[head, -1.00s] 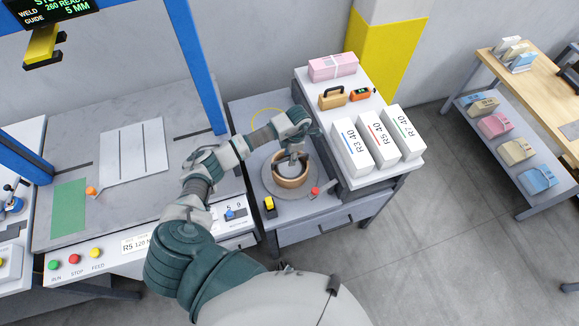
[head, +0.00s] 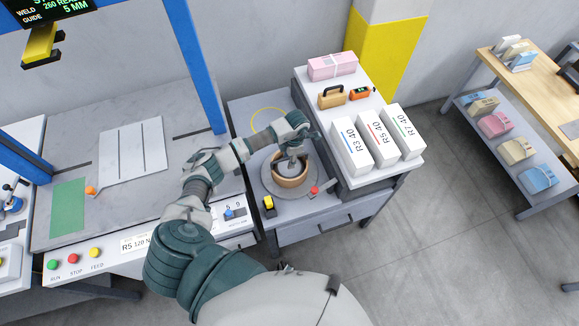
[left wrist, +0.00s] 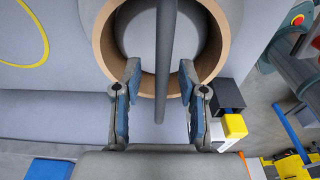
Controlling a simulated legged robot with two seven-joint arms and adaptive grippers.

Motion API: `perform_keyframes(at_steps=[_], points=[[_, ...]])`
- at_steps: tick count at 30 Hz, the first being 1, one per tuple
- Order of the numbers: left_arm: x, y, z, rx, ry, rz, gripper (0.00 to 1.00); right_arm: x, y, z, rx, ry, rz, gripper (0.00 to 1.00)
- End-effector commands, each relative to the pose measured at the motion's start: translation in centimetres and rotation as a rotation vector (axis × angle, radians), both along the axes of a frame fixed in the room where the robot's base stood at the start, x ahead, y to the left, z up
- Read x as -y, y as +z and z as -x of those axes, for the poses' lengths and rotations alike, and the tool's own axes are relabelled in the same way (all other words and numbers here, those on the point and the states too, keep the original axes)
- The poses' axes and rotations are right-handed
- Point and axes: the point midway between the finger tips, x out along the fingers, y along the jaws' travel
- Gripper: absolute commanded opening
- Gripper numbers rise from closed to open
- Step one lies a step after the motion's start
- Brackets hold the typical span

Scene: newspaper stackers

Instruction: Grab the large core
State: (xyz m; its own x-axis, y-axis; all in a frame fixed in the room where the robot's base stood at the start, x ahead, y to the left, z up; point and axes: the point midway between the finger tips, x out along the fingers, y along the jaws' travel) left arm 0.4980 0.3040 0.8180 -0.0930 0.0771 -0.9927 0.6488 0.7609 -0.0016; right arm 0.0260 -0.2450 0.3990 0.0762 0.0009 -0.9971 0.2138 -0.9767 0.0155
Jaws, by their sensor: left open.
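The large core is a thick brown cardboard ring (head: 291,183) standing on a round grey plate on the small bench, around a grey hub. In the left wrist view, the core (left wrist: 101,42) fills the upper middle. My left gripper (head: 291,160) is right above the core, pointing down. In the left wrist view my left gripper (left wrist: 160,72) is open, its blue-padded fingertips apart and overlapping the core's near rim. A grey rod (left wrist: 164,60) shows between the fingers. Whether the fingers touch the core cannot be told. My right gripper is not in view.
A raised shelf with white boxes (head: 384,134) stands close right of the core. A red knob (head: 314,190) and a yellow block (head: 268,202) sit near the plate. A yellow loop (head: 268,116) lies behind. A blue-framed machine (head: 199,70) stands left.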

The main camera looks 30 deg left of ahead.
Motion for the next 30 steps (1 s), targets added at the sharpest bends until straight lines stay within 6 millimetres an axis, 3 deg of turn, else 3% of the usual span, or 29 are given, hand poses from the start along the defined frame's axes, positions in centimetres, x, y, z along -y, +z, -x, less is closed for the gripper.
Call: perform_keyframes(at_steps=[5, 10, 11, 24, 30], points=[[0.0, 0.0, 0.0, 0.000, 0.000, 0.000, 0.41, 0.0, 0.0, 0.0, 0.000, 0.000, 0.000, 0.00], [0.0, 0.0, 0.0, 0.001, 0.000, -0.001, 0.01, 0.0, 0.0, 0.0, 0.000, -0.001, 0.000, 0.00], [0.0, 0.0, 0.0, 0.001, 0.000, -0.001, 0.00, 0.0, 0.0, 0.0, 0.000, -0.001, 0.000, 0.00], [0.0, 0.3, 0.0, 0.001, 0.000, 0.000, 0.00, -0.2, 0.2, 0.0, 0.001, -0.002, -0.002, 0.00], [0.0, 3.1, -0.2, 0.006, -0.003, -0.001, 0.00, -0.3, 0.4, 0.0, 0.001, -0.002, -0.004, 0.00]])
